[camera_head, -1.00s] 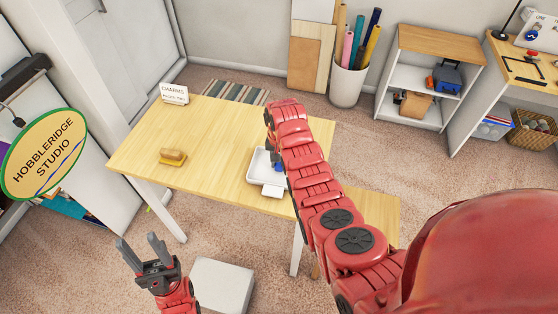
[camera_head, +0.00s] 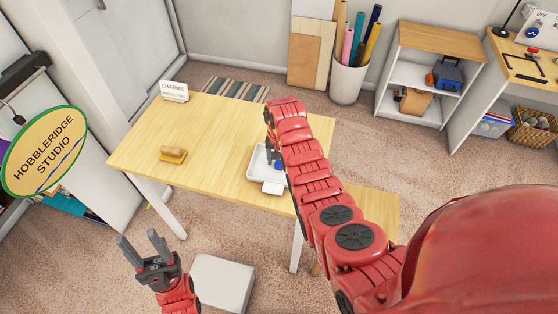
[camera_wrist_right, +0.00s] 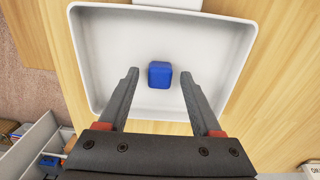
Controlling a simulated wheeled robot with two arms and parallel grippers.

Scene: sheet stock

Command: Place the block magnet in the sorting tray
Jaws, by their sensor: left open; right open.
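The block magnet, a small blue block (camera_wrist_right: 160,75), lies inside the white sorting tray (camera_wrist_right: 100,60) in the right wrist view, with bare tray floor around it. My right gripper (camera_wrist_right: 160,76) is open over the tray, its fingers on either side of the block with gaps between. In the head view the tray (camera_head: 258,166) stands on the wooden table, partly hidden by my right arm. A bit of the blue block (camera_head: 278,166) shows beside the arm. My left gripper (camera_head: 142,246) is open and empty in front of the table, low at the left.
The wooden table (camera_head: 220,130) carries a tan-and-yellow brush-like object (camera_head: 173,155) at the left and a white "CHARMS" sign (camera_head: 174,91) at the back left corner. A white box (camera_head: 222,283) stands on the floor near my left gripper. The table's middle is clear.

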